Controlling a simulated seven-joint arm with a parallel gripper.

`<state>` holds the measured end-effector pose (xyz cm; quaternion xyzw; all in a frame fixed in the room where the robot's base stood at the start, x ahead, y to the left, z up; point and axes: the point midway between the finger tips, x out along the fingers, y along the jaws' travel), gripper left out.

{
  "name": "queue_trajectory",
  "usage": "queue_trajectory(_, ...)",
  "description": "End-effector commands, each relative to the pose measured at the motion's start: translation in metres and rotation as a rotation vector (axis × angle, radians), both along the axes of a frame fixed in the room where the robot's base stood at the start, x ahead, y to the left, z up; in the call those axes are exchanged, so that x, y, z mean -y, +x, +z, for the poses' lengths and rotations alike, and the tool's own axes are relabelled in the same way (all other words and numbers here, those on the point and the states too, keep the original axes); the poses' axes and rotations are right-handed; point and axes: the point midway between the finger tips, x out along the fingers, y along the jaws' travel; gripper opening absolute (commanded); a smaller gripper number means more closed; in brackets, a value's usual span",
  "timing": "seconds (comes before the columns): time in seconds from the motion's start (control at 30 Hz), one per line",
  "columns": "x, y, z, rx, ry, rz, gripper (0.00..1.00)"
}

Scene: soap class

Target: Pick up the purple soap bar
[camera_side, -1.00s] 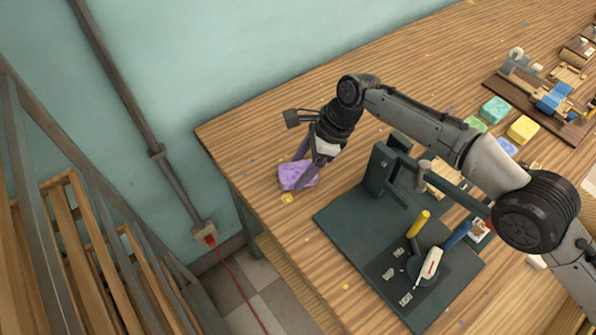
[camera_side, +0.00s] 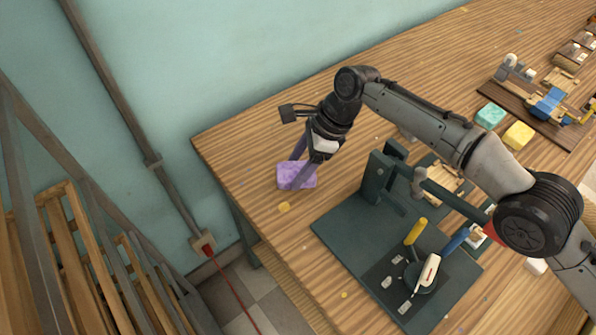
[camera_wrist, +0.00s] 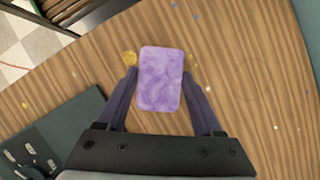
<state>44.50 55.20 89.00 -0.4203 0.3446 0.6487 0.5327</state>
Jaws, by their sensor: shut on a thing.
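The purple soap bar (camera_side: 297,175) is a marbled rectangular block near the left end of the wooden table in the side view. In the wrist view the soap bar (camera_wrist: 160,78) lies between the two dark fingers of my gripper (camera_wrist: 160,85). In the side view my gripper (camera_side: 303,168) reaches down to it and is shut on it, one finger on each side. I cannot tell clearly whether the bar touches the table.
A dark green stand (camera_side: 345,225) with tools on its base is right of the bar. A teal soap (camera_side: 490,116) and a yellow soap (camera_side: 518,135) lie farther right, near a wooden rack (camera_side: 540,105). The table's left edge is close to the bar.

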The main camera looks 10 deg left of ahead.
Motion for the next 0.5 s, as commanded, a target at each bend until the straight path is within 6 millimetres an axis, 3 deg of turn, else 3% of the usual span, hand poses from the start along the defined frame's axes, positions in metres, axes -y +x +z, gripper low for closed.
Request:
queue_trajectory(0.37,0.014,-0.012,0.022,0.0,0.0,0.0,0.08)
queue_trajectory(0.5,0.025,-0.02,0.04,0.0,0.001,-0.001,0.08)
